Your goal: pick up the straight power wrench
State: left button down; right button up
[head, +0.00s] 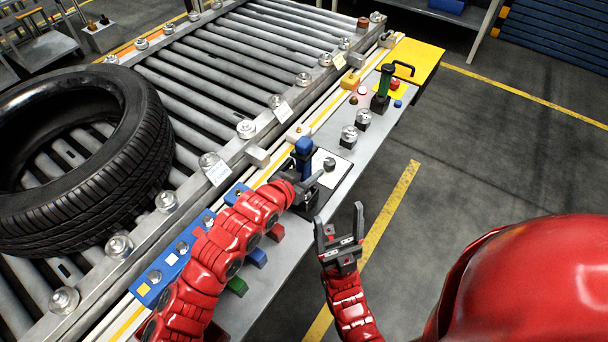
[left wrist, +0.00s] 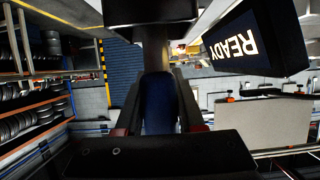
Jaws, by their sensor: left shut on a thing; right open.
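The straight power wrench (head: 304,147), blue on top with a dark lower part, stands upright by a white plate on the grey side bench. My left gripper (head: 303,183) is shut on it, with the blue top showing above the fingers. In the left wrist view the wrench's blue body (left wrist: 160,103) sits between the two dark fingers. The fingers and arm hide its lower end, so I cannot tell whether it touches its black holder. My right gripper (head: 340,228) is open and empty, in front of the bench over the floor.
A green-bodied tool (head: 383,84) with a black handle stands further along the bench (head: 335,135). Metal sockets (head: 349,135) stand between. A blue socket tray (head: 165,274) lies nearer. A tyre (head: 150,165) lies on the roller conveyor (head: 215,60). The floor at right is clear.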

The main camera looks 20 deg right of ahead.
aim_at(312, 145)
pick_arm(q)
jog(key=shift+r, duration=0.15)
notch_tip(312, 145, up, 10)
jog(key=shift+b, duration=1.1)
dwell(0.5)
